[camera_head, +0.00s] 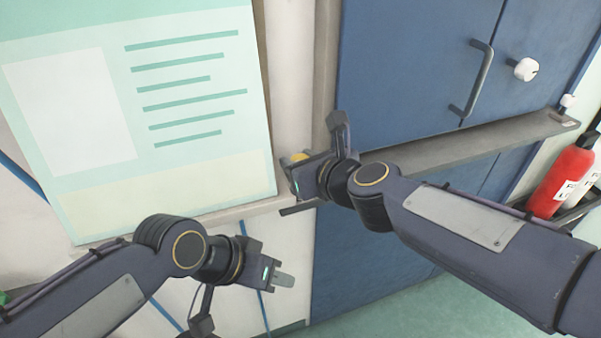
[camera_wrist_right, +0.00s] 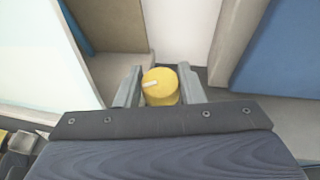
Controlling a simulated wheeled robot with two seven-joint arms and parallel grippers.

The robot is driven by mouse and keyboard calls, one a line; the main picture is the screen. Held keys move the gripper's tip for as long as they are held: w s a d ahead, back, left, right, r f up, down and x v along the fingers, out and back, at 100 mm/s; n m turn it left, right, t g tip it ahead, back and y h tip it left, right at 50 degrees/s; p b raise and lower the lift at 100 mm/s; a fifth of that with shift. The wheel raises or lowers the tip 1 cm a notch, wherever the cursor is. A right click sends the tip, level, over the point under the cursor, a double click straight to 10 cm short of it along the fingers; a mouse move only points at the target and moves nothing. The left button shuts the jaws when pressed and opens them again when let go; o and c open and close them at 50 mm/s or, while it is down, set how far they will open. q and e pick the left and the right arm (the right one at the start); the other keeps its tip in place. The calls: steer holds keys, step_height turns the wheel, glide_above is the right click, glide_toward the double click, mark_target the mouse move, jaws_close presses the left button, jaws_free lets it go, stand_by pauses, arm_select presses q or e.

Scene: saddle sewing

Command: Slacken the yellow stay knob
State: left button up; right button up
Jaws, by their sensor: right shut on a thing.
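The yellow stay knob (camera_wrist_right: 159,86) is a round knob with a pale mark on its face, seen in the right wrist view. A small part of the knob shows in the head view (camera_head: 300,157), beside the lower right edge of the poster board. My right gripper (camera_wrist_right: 159,88) is shut on the knob, with one finger on each side of it. It also shows in the head view (camera_head: 289,172), hiding most of the knob. My left gripper (camera_head: 284,280) is away from the knob, lower in the head view. Its fingers look close together, with nothing seen between them.
A pale green poster board (camera_head: 180,170) fills the upper left. A blue cabinet door (camera_head: 400,70) with a grey handle (camera_head: 471,80) and a white knob (camera_head: 525,69) stands at the right, above a grey ledge (camera_head: 460,146). A red extinguisher (camera_head: 562,180) stands at the far right.

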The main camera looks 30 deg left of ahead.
steer(key=shift+w+d+n+g+y, duration=0.15)
steer(key=shift+n+g+y, duration=0.35)
steer(key=shift+n+g, duration=0.8)
steer(key=shift+g, duration=0.3)
steer(key=n+g+p, duration=0.2)
steer(key=shift+r+g+y, duration=0.15)
steer(key=shift+g+y, duration=0.15)
steer(key=shift+y, duration=0.1)
steer(key=shift+n+g+p, duration=0.95)
steer(key=shift+n+g, duration=0.25)
steer(key=shift+f, duration=0.2)
steer(key=o, duration=0.7)
